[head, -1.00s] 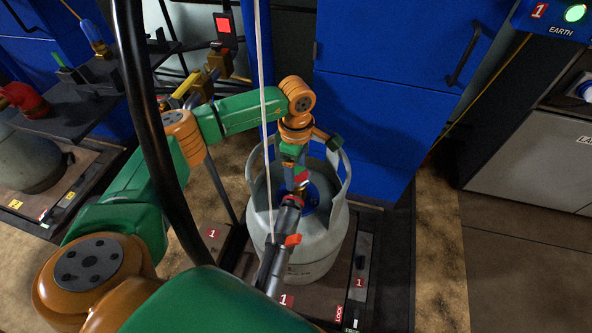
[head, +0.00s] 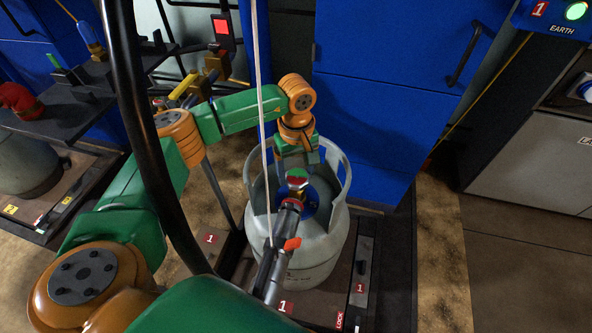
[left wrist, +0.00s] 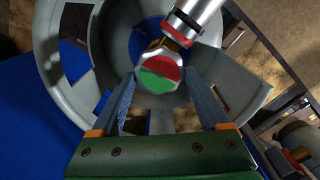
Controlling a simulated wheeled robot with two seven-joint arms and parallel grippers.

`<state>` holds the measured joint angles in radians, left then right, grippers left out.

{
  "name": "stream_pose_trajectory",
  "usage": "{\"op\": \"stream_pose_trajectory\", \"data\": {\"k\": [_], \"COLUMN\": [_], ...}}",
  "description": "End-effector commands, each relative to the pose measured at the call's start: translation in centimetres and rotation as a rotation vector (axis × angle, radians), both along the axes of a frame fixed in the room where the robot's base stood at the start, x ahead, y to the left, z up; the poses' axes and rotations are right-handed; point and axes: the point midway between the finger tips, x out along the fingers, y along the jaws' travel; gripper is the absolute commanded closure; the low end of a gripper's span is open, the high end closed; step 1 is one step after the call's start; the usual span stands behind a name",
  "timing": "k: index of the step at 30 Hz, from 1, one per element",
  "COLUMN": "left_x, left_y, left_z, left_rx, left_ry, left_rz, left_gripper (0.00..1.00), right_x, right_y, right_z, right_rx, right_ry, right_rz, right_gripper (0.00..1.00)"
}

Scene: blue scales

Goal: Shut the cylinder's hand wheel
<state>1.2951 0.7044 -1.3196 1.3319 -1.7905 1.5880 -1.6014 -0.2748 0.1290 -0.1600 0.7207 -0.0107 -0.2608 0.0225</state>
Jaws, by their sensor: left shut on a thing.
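The grey gas cylinder (head: 315,245) stands upright on a scale, with an open collar round its top. Its hand wheel (head: 298,178) has a red and green top, and in the left wrist view the wheel (left wrist: 160,72) shows one red half and one green half. My left gripper (head: 297,167) reaches down inside the collar and is shut on the wheel. In the left wrist view its two fingers (left wrist: 160,80) lie on opposite sides of the wheel. A black filling coupling (head: 287,222) with a red lever meets the valve just below the wheel. My right gripper is not in view.
The collar (head: 343,172) rises close round my left gripper. A pale cord (head: 264,120) hangs in front of the cylinder. A blue cabinet (head: 385,110) stands behind. Another cylinder (head: 25,165) stands at the left. The floor at the right (head: 510,245) is clear.

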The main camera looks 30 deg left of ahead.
Motion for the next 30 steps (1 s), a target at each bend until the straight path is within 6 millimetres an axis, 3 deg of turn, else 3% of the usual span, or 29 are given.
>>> {"op": "stream_pose_trajectory", "data": {"k": [20,21,23,30], "left_x": [0.04,0.03,0.03,0.04], "left_y": [-0.07,-0.06,-0.06,-0.04], "left_z": [0.01,0.01,0.0,0.21], "left_rx": [-0.001,-0.001,-0.001,-0.001], "left_ry": [-0.001,-0.001,-0.001,-0.001], "left_rz": [-0.058,-0.058,-0.058,-0.058], "left_gripper": [0.77,0.16,0.0,0.0], "right_x": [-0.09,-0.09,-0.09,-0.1], "right_y": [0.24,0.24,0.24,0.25], "right_z": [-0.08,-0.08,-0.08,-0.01], "right_rx": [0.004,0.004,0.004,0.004], "right_ry": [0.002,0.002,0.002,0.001], "right_rz": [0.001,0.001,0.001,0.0], "right_gripper": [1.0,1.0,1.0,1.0]}}
